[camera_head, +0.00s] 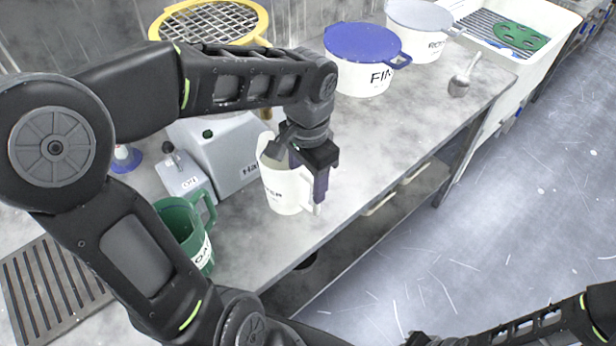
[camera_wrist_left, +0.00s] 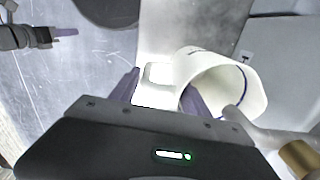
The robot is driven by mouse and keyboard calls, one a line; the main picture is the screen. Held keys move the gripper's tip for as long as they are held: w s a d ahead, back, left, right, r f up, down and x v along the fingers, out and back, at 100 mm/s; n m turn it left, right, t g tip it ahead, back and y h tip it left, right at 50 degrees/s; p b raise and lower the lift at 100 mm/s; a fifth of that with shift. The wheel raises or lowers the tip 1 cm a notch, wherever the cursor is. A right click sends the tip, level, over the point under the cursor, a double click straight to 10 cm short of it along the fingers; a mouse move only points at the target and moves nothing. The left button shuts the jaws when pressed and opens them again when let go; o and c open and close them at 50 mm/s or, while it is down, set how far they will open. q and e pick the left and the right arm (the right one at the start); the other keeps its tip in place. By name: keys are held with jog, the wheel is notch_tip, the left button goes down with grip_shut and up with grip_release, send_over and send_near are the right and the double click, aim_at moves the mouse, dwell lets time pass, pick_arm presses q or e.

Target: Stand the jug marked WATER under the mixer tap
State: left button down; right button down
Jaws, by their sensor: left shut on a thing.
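The white jug (camera_head: 281,190) shows a label ending in "ER", partly hidden by my left gripper. It looks upright at the bench, beside the white machine; I cannot tell whether its base touches. My left gripper (camera_head: 319,188) is shut on its handle. The left wrist view shows the jug's open mouth (camera_wrist_left: 222,84), and the handle (camera_wrist_left: 158,74) between my fingers (camera_wrist_left: 160,98). A pale pipe (camera_wrist_left: 268,134) with a brass-coloured part reaches across the jug's rim there; it looks like the tap. In the head view my arm hides that area. My right gripper (camera_wrist_left: 55,33) appears apart from the jug; its opening is unclear.
The white machine (camera_head: 222,150) stands behind the jug, with a switch box (camera_head: 182,178) beside it. A green jug (camera_head: 180,222) stands to the left. A blue-lidded pot (camera_head: 362,80) and a grey-lidded pot (camera_head: 418,45) stand farther back.

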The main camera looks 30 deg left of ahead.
pick_arm(q)
jog(key=shift+f, duration=0.15)
jog(key=c, duration=0.5)
grip_release()
notch_tip(320, 180, up, 9)
jog(key=shift+r, duration=0.2)
jog(key=shift+r+p, duration=0.8)
jog(key=shift+r, duration=0.65)
